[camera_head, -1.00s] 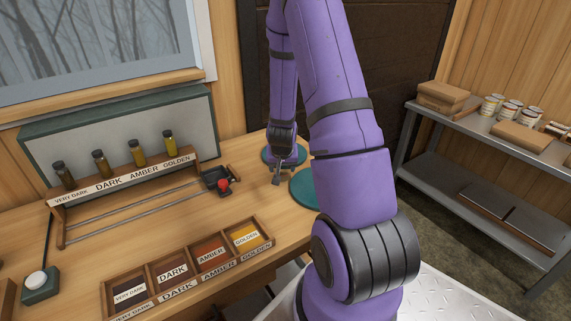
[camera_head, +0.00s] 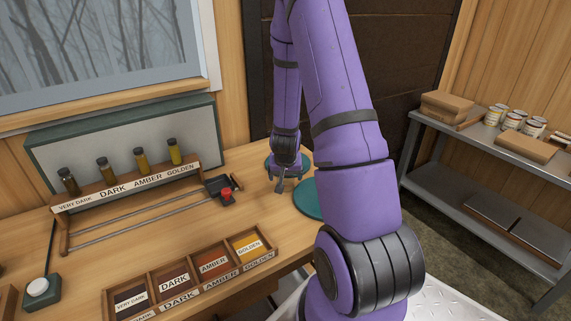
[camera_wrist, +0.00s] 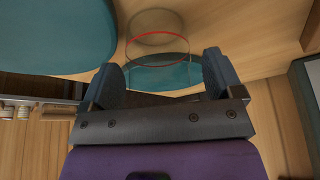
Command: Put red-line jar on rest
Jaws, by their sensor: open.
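The clear red-line jar (camera_wrist: 155,41), with a thin red ring around it, shows in the wrist view just past and between my fingertips. My gripper (camera_wrist: 163,66) is open, with one finger on each side of the picture's middle; no contact with the jar shows. In the head view my gripper (camera_head: 286,184) is low over the far right of the bench, and I cannot make out the jar there. One teal round pad (camera_head: 306,199) lies right of my gripper, partly behind my arm. Another teal pad (camera_head: 271,165) lies behind my gripper. I cannot tell which part is the rest.
A rack with several labelled vials (camera_head: 125,184) and two rails stands at the left, with a red-knobbed slider (camera_head: 226,194). A tray of colour compartments (camera_head: 195,279) lies at the front. A metal shelf (camera_head: 480,150) with cans and boxes stands at the right.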

